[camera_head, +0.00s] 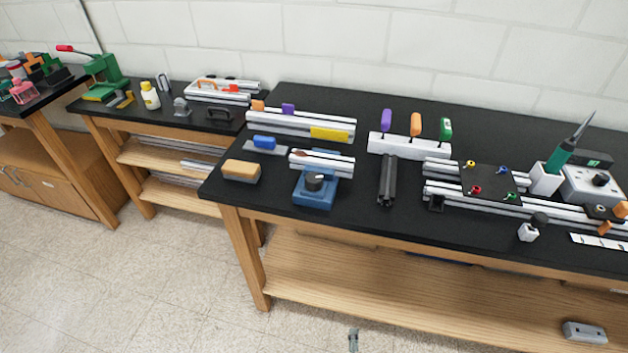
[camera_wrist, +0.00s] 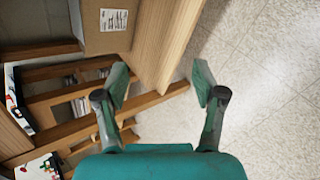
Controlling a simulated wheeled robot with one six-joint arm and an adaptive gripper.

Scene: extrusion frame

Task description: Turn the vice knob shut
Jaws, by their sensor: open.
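A blue block-like vice (camera_head: 316,198) sits near the front edge of the black bench, left of centre in the head view. A dark round knob (camera_head: 314,182) sits on top of it. How far the vice is closed is too small to tell. My gripper (camera_wrist: 160,88) shows in the wrist view with its two teal and grey fingers spread apart, open and empty. It is away from the vice, with floor and wooden furniture beyond it. Neither the vice nor the knob shows in the wrist view.
A tan block (camera_head: 241,171) lies left of the vice, and a pale extrusion (camera_head: 322,162) lies just behind it. A dark extrusion (camera_head: 387,180) lies to the right. A soldering iron (camera_head: 566,150) stands upright farther right. The bench's front edge near the vice is clear.

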